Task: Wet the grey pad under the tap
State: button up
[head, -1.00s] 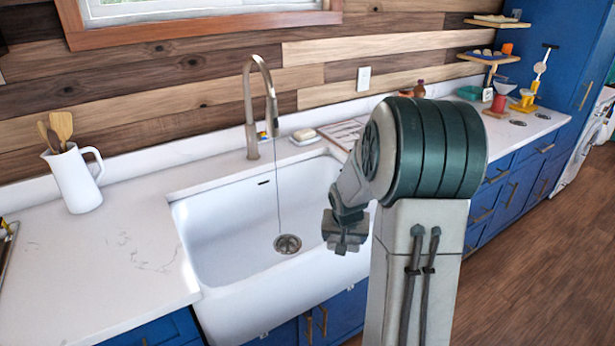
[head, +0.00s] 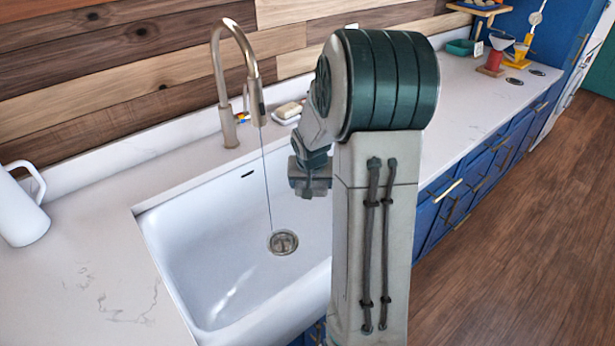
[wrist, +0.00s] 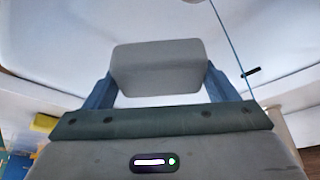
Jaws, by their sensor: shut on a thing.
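The grey pad (wrist: 157,68) is a rounded block held between the blue fingers of my gripper (wrist: 160,84), which is shut on it. In the head view my gripper (head: 312,182) is over the right part of the white sink (head: 190,225); I cannot make out the pad there. The tap (head: 222,85) arches over the sink. A thin stream of water (head: 266,180) runs from its spout to the drain (head: 283,242). The stream (wrist: 229,45) also shows in the wrist view, to the right of the pad and apart from it in the picture.
A white jug (head: 20,208) stands on the counter at the left. A soap dish (head: 288,110) sits behind the sink, right of the tap. Coloured items, including a red and white one (head: 493,58), stand farther along the right counter. The sink basin is otherwise empty.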

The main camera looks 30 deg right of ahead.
jog(key=w+a+f+b, duration=0.1)
jog(key=w+a, duration=0.1)
jog(key=w, duration=0.4)
jog(key=w+a+f+b, duration=0.1)
jog(key=w+a, duration=0.2)
jog(key=w, duration=0.3)
jog(key=shift+w+f, duration=0.25)
jog(key=shift+f, duration=0.1)
dwell(0.7)
jog(key=shift+w+d, duration=0.2)
jog(key=shift+d, duration=0.3)
jog(key=shift+b, duration=0.3)
jog(key=shift+a, duration=0.15)
jog(key=shift+s+a+b, duration=0.2)
jog(key=shift+a+b, duration=0.2)
jog(key=shift+a, duration=0.05)
jog(key=shift+s+d, duration=0.1)
jog(key=s+d+b, duration=0.1)
jog(key=s+d, duration=0.1)
jog(key=s, duration=0.5)
jog(key=shift+s+d+b, duration=0.15)
jog(key=shift+d+b, duration=0.2)
jog(key=shift+d, duration=0.05)
